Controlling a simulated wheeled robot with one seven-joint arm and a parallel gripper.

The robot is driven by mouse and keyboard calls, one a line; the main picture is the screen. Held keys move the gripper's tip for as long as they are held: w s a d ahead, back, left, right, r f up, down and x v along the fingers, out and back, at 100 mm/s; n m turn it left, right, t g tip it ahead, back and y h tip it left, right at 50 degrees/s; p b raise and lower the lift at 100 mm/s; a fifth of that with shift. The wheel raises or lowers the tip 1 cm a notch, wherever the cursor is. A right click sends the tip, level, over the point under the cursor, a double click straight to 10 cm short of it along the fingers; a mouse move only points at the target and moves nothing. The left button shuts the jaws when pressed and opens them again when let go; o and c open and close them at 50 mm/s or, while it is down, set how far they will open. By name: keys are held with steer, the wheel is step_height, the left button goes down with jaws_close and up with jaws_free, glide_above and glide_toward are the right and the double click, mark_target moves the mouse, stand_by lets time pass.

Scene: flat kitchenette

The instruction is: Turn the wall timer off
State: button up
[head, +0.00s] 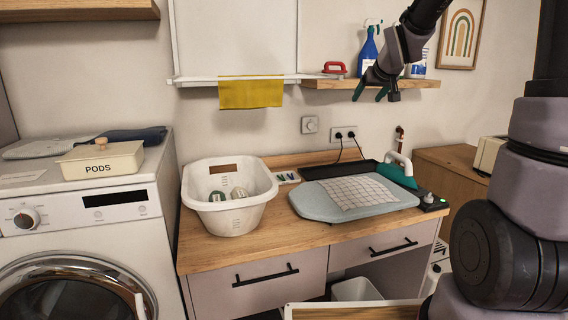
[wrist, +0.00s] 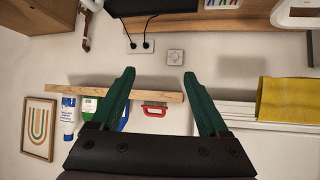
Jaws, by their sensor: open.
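The wall timer (head: 309,124) is a small square pale plate with a round dial, on the wall above the counter and left of a double socket (head: 345,133). It also shows in the wrist view (wrist: 175,56), past the fingertips and just right of the midpoint between them. The dial's setting is too small to read. My gripper (head: 370,94) is open and empty, in front of the wall shelf, higher than the timer and to its right. Its two green fingers (wrist: 159,74) are spread wide in the wrist view and apart from the timer.
The wall shelf (head: 345,84) holds a blue spray bottle (head: 369,48) and a red-handled brush (head: 335,68) close to my gripper. A yellow cloth (head: 250,94) hangs to the left. Wall around the timer is clear.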

steer(key=s+r+m+g+y, duration=0.1)
steer(key=s+m+g, duration=0.2)
steer(key=s, duration=2.8)
steer(key=shift+s+a+r+m+g, duration=0.2)
steer(key=shift+a+r+m+g, duration=0.1)
steer(key=shift+m, duration=0.6)
steer(key=o, duration=0.4)
steer(key=shift+y, duration=0.3)
steer(key=shift+c, duration=0.2)
